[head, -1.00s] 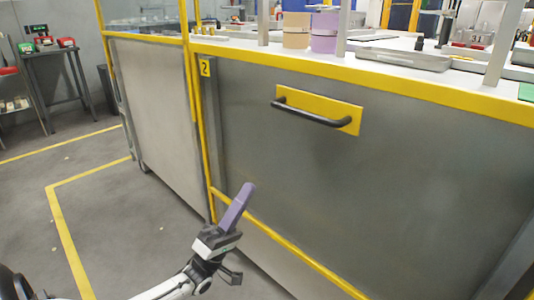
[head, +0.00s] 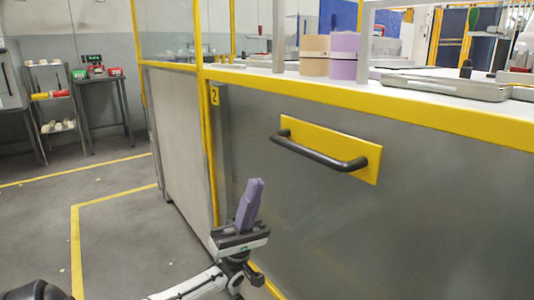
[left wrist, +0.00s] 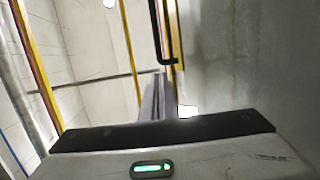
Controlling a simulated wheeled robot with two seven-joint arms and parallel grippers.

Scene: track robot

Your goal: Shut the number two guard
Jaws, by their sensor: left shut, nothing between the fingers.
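The number two guard (head: 300,210) is a grey panel marked by a small yellow "2" plate (head: 214,96) at its upper left. It stands below the yellow top rail, and the space above that rail is open. Its dark bar handle (head: 318,155) sits on a yellow backing plate (head: 365,155); the handle also shows in the left wrist view (left wrist: 155,30). My left gripper (head: 256,183) is shut and empty, its purple fingers pointing up. It is below and left of the handle's left end, apart from it. My right gripper is out of view.
A counter behind the rail holds tan (head: 314,55) and purple (head: 343,56) round containers and grey trays (head: 445,86). A yellow post (head: 205,140) stands left of the guard. The floor at left is clear, with yellow lines; small tables (head: 100,78) stand against the far wall.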

